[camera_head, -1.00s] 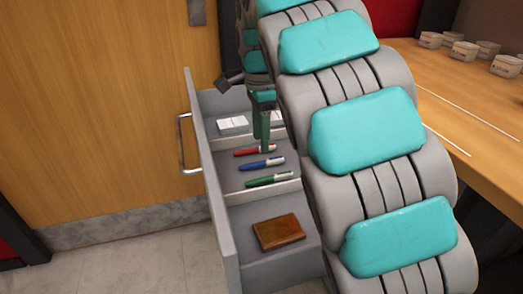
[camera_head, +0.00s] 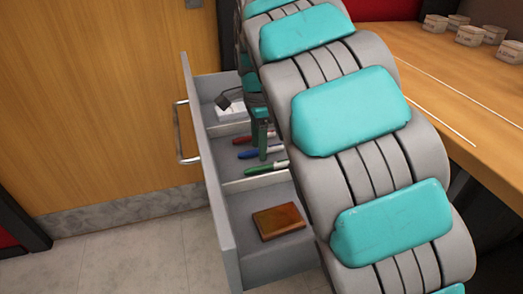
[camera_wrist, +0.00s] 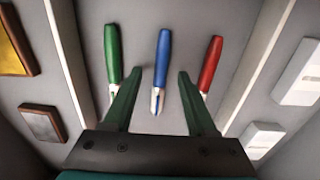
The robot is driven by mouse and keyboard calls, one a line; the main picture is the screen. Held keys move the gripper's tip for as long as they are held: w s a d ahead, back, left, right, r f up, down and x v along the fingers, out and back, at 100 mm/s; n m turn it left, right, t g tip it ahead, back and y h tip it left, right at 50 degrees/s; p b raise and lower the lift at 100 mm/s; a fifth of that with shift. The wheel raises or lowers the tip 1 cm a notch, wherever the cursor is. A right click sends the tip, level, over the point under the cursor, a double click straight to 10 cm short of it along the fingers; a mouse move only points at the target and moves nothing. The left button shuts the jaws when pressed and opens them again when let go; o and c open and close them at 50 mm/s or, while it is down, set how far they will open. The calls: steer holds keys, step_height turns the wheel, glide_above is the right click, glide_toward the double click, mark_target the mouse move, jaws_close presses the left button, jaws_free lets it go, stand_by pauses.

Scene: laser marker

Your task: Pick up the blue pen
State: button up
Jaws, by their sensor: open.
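The blue pen (camera_wrist: 162,62) lies in the middle compartment of the open drawer, between a green pen (camera_wrist: 113,55) and a red pen (camera_wrist: 210,62). In the head view the blue pen (camera_head: 262,153) is partly hidden by my gripper (camera_head: 262,155). In the wrist view my gripper (camera_wrist: 159,76) is open, with a dark green finger on each side of the blue pen's near end. The fingers hold nothing. How far they are above the drawer floor is hard to tell.
The drawer (camera_head: 232,235) has dividers beside the pens. A brown wallet-like item (camera_head: 278,221) lies in the front compartment and white boxes (camera_head: 232,112) in the back one. A wooden table (camera_head: 440,85) with several small containers stands at the right.

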steer(key=shift+f, duration=0.2)
jaws_close()
stand_by(0.3)
